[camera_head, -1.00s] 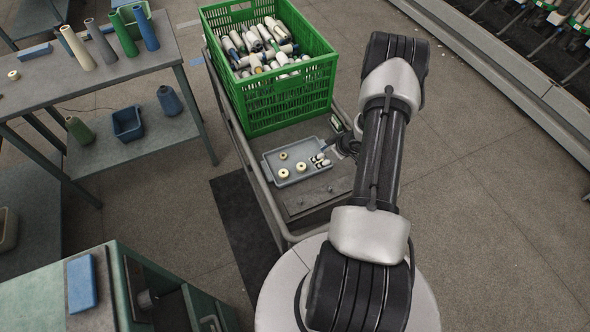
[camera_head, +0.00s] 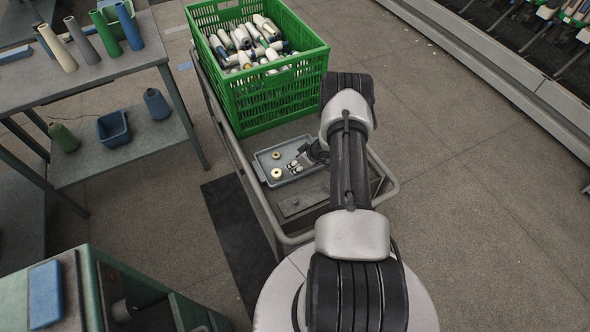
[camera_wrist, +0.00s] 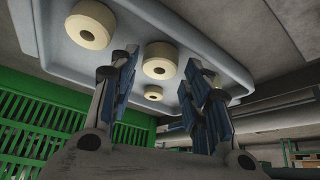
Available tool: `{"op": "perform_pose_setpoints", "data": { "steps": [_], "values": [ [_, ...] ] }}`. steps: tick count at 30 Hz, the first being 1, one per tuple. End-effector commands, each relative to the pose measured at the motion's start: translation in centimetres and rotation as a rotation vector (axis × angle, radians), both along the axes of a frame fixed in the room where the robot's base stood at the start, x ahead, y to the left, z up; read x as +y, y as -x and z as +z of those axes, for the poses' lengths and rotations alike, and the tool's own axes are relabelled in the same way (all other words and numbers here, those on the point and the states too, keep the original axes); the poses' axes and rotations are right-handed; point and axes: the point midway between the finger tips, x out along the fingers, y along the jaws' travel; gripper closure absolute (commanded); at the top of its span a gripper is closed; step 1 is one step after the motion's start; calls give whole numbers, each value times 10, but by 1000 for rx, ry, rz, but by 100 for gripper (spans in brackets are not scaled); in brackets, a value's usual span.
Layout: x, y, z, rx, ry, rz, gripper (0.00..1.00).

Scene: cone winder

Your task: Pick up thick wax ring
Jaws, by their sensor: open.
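Cream-coloured wax rings lie in a shallow grey-blue tray (camera_head: 262,177). In the head view, one ring (camera_head: 276,155) is at the back and another ring (camera_head: 276,173) at the front left; my gripper (camera_head: 297,163) hides the tray's right part. In the wrist view, a large ring (camera_wrist: 90,24) is at upper left, a second ring (camera_wrist: 160,60) shows between my fingertips, and a smaller-looking ring (camera_wrist: 153,92) lies beyond. My gripper (camera_wrist: 162,72) is open and empty. I cannot tell for sure which ring is thickest, or whether the fingers touch the second ring.
A green crate (camera_head: 285,95) full of yarn cones stands behind the tray on the same cart. The cart's metal rail (camera_head: 383,180) runs around the front and right. A table with cones (camera_head: 107,72) stands at left. Open floor lies to the right.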

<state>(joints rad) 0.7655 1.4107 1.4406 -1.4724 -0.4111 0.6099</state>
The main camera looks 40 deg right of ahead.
Motion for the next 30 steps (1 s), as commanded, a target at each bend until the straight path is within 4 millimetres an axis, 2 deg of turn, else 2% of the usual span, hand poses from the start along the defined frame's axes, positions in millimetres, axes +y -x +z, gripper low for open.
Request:
{"op": "perform_pose_setpoints", "data": {
  "steps": [1, 3, 11, 23, 30],
  "values": [
    [0, -2, -9, 1, 1, 1, 56],
    [0, -5, -12, 0, 1, 0, 56],
    [0, -7, -12, 1, 1, -1, 56],
    [0, -6, -12, 1, 1, -1, 82],
    [0, -6, -12, 0, 0, -1, 83]
  ]
}}
